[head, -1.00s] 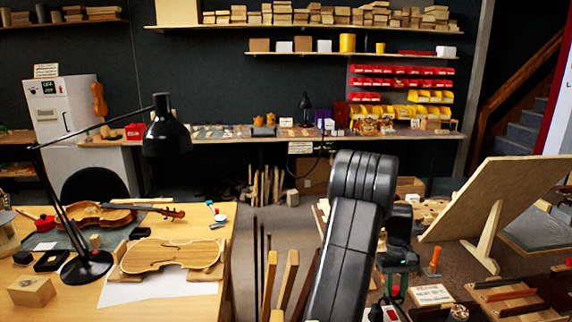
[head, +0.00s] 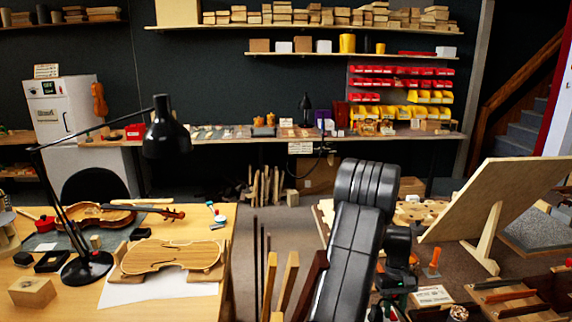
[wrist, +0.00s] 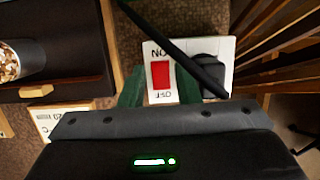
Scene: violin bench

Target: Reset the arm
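My arm (head: 352,240) rises bent at the bottom centre of the head view, its wrist part folding down on the right. In the wrist view my gripper (wrist: 160,90) shows two green fingertips standing apart, with nothing held between them. Beyond the fingertips is a white switch plate (wrist: 157,97) with a red rocker (wrist: 160,75) marked ON and OFF. I cannot tell whether the fingers touch the plate. In the head view the fingertips are mostly hidden low in the picture.
A slanted wooden board (head: 500,200) stands close on the right. Below it are an orange-handled tool (head: 433,262) and a label card (head: 432,295). A workbench (head: 205,298) with a violin (head: 95,215) and lamp (head: 166,135) is left. Slats (wrist: 285,45) stand right in the wrist view.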

